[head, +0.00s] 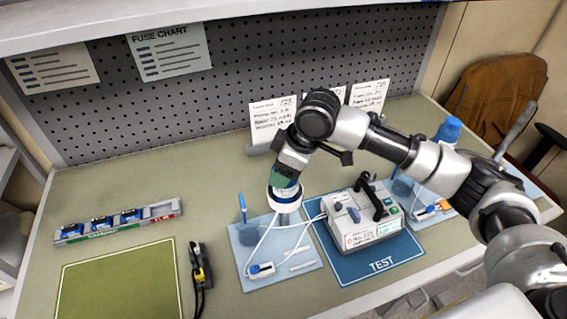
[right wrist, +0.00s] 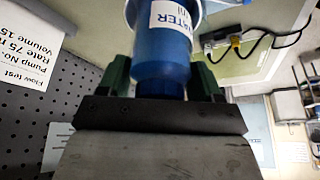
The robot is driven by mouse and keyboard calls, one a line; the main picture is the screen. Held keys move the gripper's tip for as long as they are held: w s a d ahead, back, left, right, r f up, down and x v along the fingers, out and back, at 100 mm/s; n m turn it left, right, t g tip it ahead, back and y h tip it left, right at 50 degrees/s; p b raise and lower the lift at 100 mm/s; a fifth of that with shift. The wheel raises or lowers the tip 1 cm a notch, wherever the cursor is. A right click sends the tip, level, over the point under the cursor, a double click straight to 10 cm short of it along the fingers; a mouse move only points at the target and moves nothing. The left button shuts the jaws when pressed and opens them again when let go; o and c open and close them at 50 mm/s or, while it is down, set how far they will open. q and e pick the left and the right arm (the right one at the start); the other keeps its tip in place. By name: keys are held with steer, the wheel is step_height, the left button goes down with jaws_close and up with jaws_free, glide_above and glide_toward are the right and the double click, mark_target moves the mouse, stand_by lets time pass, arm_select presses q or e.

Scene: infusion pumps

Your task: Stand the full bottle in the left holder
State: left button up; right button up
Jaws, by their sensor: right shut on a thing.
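My right gripper (right wrist: 160,85) is shut on the neck end of a blue bottle (right wrist: 160,55) with a white "WATER" label in the right wrist view. The bottle's body points away from the gripper, and a white ring (right wrist: 196,14) shows around it. In the head view, my right gripper (head: 286,178) points down over the white ring-shaped left holder (head: 286,199), at the back right of the left pale blue mat (head: 250,280). My gripper mostly hides the bottle there. I cannot tell whether the bottle rests on the holder's bottom. My left gripper is out of view.
A pump (head: 360,222) with a black handle stands on the TEST mat (head: 382,266), right of the holder. Another blue bottle (head: 448,131) stands behind my right arm. White cards stand behind.

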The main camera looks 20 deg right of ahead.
steer(key=shift+f, duration=0.1)
stand_by(0.3)
steer(key=o, duration=1.2)
steer(key=shift+o, duration=0.3)
step_height(320, 180, up, 7)
steer(key=p, duration=0.8)
steer(key=shift+p, duration=0.3)
steer(key=shift+s+f, duration=0.1)
